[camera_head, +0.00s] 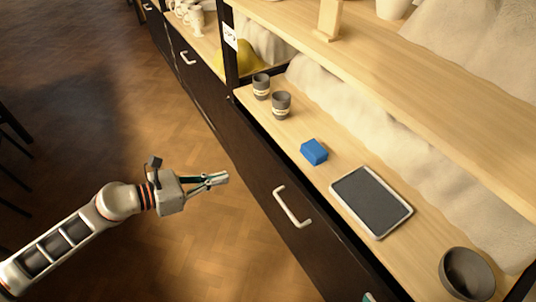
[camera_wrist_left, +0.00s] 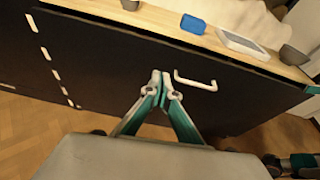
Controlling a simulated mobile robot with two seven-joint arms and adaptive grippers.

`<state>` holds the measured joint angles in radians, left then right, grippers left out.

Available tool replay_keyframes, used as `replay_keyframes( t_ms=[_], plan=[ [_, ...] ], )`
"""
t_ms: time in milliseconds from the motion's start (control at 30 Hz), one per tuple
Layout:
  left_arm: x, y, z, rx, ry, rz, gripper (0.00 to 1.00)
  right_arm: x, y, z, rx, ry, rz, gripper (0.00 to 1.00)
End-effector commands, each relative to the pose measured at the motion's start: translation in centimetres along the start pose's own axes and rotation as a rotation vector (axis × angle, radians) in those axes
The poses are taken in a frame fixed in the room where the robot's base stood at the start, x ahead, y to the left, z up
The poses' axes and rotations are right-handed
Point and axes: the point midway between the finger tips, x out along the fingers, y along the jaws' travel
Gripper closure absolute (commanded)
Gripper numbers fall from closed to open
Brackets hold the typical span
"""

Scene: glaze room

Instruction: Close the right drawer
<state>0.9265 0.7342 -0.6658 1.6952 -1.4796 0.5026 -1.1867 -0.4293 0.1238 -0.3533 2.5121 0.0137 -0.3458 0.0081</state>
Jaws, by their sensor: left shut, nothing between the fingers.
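The right drawer (camera_head: 262,182) has a dark brown front with a pale bar handle (camera_head: 293,208). A dark gap shows between the top of its front and the wooden counter, so it looks slightly open. My left gripper (camera_head: 222,178) is shut and empty, apart from the drawer front and left of the handle. In the left wrist view its fingertips (camera_wrist_left: 160,80) appear just left of the handle (camera_wrist_left: 196,82); I cannot tell contact there. A teal piece, probably my right gripper (camera_head: 369,297), shows at the bottom edge; its fingers are mostly hidden.
On the counter (camera_head: 345,232) stand two dark cups (camera_head: 281,105), a blue block (camera_head: 314,151), a grey tray (camera_head: 371,201) and a dark bowl (camera_head: 467,272). A shelf overhangs it. Another handled front (camera_head: 187,58) lies further left.

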Motion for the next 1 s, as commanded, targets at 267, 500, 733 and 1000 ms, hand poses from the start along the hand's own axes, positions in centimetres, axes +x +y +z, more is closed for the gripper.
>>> replay_keyframes(
  t_ms=[267,500,733,1000],
  plan=[
    [0.0,0.9,0.4,0.065,0.000,0.020,1.00,0.0,-0.3,0.2,0.014,-0.001,-0.004,0.30],
    [3.7,0.9,0.3,0.061,-0.001,0.019,1.00,0.0,-0.7,0.9,0.043,-0.008,-0.012,0.30],
    [8.3,1.0,0.1,0.059,0.000,0.018,1.00,0.1,-1.6,1.7,0.111,-0.010,-0.025,0.30],
    [12.2,1.1,1.1,0.061,0.000,0.019,1.00,0.2,-2.7,1.5,0.191,0.007,-0.036,0.30]
  ],
)
